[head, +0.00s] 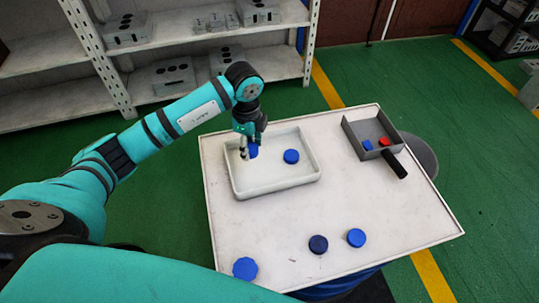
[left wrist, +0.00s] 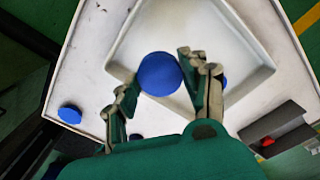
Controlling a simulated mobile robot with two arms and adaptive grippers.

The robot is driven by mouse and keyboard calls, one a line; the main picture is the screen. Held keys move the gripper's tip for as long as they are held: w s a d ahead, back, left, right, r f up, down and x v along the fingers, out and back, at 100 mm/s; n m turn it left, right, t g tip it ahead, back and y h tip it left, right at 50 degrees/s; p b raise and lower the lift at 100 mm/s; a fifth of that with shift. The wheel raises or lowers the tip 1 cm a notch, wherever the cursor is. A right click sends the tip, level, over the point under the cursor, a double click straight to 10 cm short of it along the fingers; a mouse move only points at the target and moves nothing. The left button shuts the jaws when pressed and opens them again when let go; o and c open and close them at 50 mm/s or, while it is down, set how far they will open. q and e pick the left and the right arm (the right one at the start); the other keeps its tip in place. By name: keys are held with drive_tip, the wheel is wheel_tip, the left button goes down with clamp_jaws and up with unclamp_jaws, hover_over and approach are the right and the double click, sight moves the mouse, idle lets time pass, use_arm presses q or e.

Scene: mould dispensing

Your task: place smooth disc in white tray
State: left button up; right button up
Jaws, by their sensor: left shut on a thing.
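My left gripper (head: 249,148) is shut on a round blue disc (head: 253,151) above the left part of the white tray (head: 277,189). In the left wrist view the held disc (left wrist: 160,74) sits between the two fingertips (left wrist: 161,72), with the tray (left wrist: 262,72) behind it. The held disc's outline looks smooth there. A second blue disc (head: 291,156) lies in the tray to the right; the right finger partly covers it in the left wrist view. My right gripper is not in view.
On the table (head: 400,218), a scalloped blue disc (head: 245,268), a dark blue disc (head: 318,244) and a blue disc (head: 356,237) lie along the near edge. A grey handled box (head: 393,128) at the right holds small blue and red pieces. Shelves (head: 45,58) stand behind.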

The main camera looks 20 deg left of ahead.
use_arm(q)
drive_tip(key=n, duration=0.1)
drive_tip(key=w+n, duration=0.1)
drive_tip(key=shift+a+r+n, duration=0.1)
drive_tip(key=shift+a+n, duration=0.2)
drive_tip(key=shift+n, duration=0.1)
drive_tip(key=shift+w+n, duration=0.1)
drive_tip(key=shift+n, duration=0.2)
hover_over(252, 168)
wheel_tip(252, 168, down, 6)
drive_tip(key=shift+p, duration=0.45)
wheel_tip(252, 168, down, 4)
drive_tip(key=shift+r, duration=0.15)
drive_tip(key=shift+f, duration=0.35)
drive_tip(key=o, duration=1.1)
